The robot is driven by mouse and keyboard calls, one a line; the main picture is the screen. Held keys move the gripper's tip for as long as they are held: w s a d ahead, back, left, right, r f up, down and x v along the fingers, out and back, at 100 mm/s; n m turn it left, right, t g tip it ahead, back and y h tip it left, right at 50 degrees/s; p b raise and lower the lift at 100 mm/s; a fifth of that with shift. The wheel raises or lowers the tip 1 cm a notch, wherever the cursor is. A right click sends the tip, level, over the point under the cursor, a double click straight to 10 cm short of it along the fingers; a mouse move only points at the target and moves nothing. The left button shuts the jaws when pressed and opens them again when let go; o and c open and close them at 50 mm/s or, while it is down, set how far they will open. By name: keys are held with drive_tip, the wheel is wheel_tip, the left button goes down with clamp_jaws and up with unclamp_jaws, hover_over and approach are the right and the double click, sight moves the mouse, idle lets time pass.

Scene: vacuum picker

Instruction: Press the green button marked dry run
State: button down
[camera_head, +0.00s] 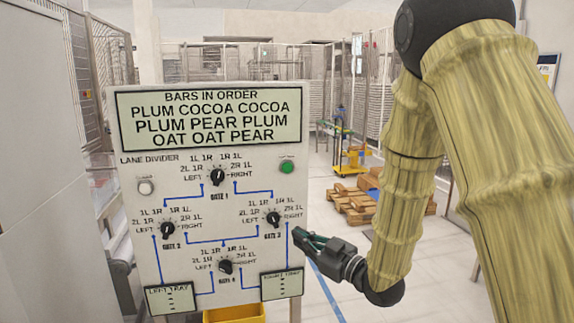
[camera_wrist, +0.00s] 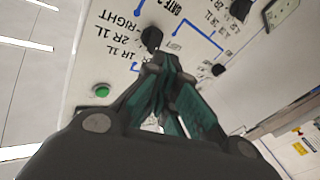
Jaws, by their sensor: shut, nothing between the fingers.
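The green button (camera_head: 287,167) is on the upper right of the white control panel (camera_head: 190,265). A small label above it is too small to read. In the wrist view the green button (camera_wrist: 101,90) shows left of my fingers. My gripper (camera_head: 298,234) is shut and empty, beside the panel's right edge, below the green button and close to the gate 3 knob (camera_head: 273,219). In the wrist view my gripper (camera_wrist: 163,62) has its fingertips together, overlapping the view of a black knob (camera_wrist: 151,37). I cannot tell whether the tips touch the panel.
A pale button (camera_head: 146,187) is on the panel's left. Further black knobs, gate 1 (camera_head: 217,176), gate 2 (camera_head: 167,229) and gate 4 (camera_head: 225,266), are on the panel. A yellow bin (camera_head: 236,314) is below. Wooden pallets (camera_head: 355,200) lie behind on open floor.

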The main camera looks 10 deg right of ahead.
sight(287, 168)
wheel_tip(287, 168, up, 16)
drive_tip(key=s+n+y+p, duration=0.2)
drive_tip(key=n+y, duration=0.2)
drive_tip(key=shift+a, duration=0.35)
drive_tip(key=shift+w+r, duration=0.1)
drive_tip(key=shift+w, duration=0.05)
drive_tip(key=shift+w+p, duration=0.6)
drive_tip(key=shift+w, duration=3.7)
drive_tip(key=shift+w, duration=0.15)
drive_tip(key=shift+w, duration=0.3)
